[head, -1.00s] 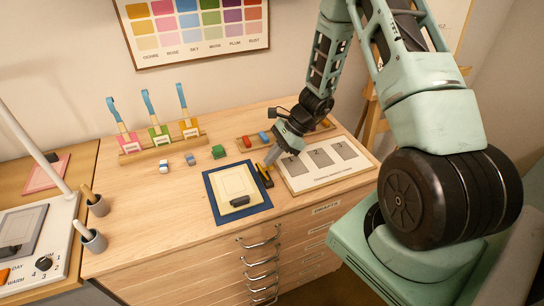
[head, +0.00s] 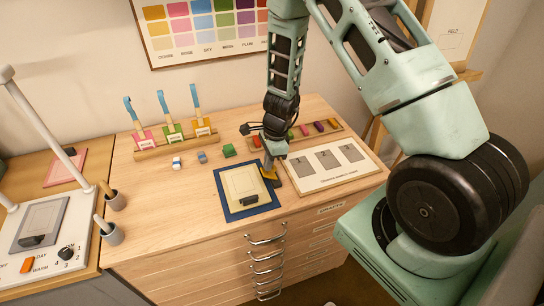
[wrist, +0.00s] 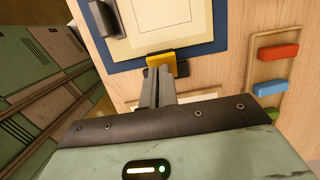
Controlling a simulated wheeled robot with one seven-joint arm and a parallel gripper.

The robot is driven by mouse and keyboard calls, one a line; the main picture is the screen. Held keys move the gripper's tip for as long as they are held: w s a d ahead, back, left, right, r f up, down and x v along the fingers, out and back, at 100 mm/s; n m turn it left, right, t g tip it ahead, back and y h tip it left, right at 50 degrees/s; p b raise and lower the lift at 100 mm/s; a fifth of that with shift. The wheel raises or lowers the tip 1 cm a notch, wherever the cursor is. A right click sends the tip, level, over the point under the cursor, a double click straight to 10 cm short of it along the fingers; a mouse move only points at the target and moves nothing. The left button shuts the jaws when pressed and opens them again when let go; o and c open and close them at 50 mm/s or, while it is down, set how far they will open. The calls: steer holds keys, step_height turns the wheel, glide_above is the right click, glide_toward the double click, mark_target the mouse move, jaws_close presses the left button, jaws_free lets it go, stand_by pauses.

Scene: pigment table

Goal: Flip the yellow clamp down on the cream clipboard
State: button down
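The cream clipboard (head: 240,180) lies on a dark blue mat (head: 228,210) on the wooden chest top, with a dark clip at its front edge. It also shows in the wrist view (wrist: 165,25). The yellow clamp (wrist: 160,60) stands at the clipboard's right side in the head view, on a dark base. My gripper (wrist: 157,72) points down at the clamp, its two fingers close together, with tips at the clamp's yellow part. Whether the tips touch it, I cannot tell. In the head view my gripper (head: 269,168) partly hides the clamp.
A cream board with grey numbered squares (head: 328,180) lies just right of my gripper. A tray of coloured sticks (head: 312,133) is behind. Wood in front of the mat is clear.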

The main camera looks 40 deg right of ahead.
mark_target(252, 184)
steer(key=shift+s+f, duration=0.2)
steer(key=shift+w+a+f, duration=0.35)
steer(key=shift+a+f, duration=0.25)
steer(key=shift+a, duration=0.25)
steer(key=shift+w+a+f+b, duration=0.15)
steer(key=shift+a+f+b, duration=0.05)
steer(key=shift+a+f, duration=0.2)
steer(key=shift+w+a+f+b, duration=0.15)
steer(key=shift+a+f, duration=0.15)
steer(key=shift+a, duration=0.15)
steer(key=shift+w+a+f+b, duration=0.25)
steer(key=shift+a+f+b, duration=0.4)
steer(key=shift+f, duration=0.15)
